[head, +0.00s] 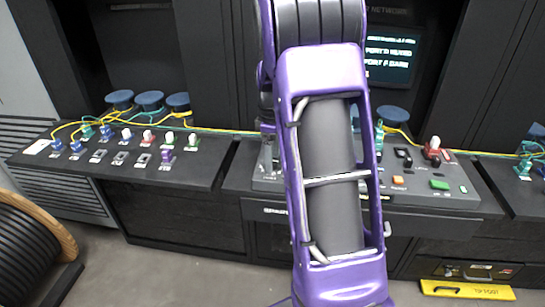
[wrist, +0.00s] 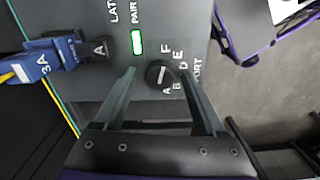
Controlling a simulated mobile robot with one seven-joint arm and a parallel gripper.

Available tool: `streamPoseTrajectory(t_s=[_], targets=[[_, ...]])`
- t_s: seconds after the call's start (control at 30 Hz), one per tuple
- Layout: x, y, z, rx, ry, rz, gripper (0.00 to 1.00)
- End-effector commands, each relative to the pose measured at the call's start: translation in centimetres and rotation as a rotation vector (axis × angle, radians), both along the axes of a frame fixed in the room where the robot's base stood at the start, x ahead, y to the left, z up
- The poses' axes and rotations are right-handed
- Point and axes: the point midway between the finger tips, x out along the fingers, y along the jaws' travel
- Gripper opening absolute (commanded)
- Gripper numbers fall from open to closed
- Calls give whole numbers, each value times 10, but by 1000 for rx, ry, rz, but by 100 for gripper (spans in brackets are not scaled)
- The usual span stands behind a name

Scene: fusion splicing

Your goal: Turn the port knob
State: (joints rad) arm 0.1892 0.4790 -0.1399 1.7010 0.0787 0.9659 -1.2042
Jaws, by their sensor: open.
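In the wrist view the port knob (wrist: 154,74) is a small round black knob with a white pointer line, set in a grey panel. White letters A, B, D, E and F stand around it, with "PORT" partly hidden behind a finger. I cannot tell for sure which letter the pointer marks. My gripper (wrist: 157,68) is open, with one finger on each side of the knob in the picture. No contact shows, and how far the tips stand above the panel is unclear. In the head view my purple arm hides the gripper and the knob.
A lit green button (wrist: 137,42) marked "PAIR" and a blue connector (wrist: 40,60) marked "3A" are near the knob. In the head view a screen (head: 390,55) shows port text. Coloured connectors line the left bench (head: 190,172); a cable spool (head: 30,245) stands lower left.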

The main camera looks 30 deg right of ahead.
Motion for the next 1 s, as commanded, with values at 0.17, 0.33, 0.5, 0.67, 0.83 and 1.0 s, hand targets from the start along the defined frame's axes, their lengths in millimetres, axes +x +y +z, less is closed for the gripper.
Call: streamPoseTrajectory(t_s=[0.17, 0.33, 0.5, 0.67, 0.83, 1.0], targets=[[0, 0, 0, 0, 0, 0, 69], [0, 0, 0, 1, 1, 0, 39], [0, 0, 0, 0, 0, 0, 8], [0, 0, 0, 0, 0, 0, 0], [0, 0, 1, 0, 0, -16, 0], [0, 0, 1, 0, 1, -72, 0]])
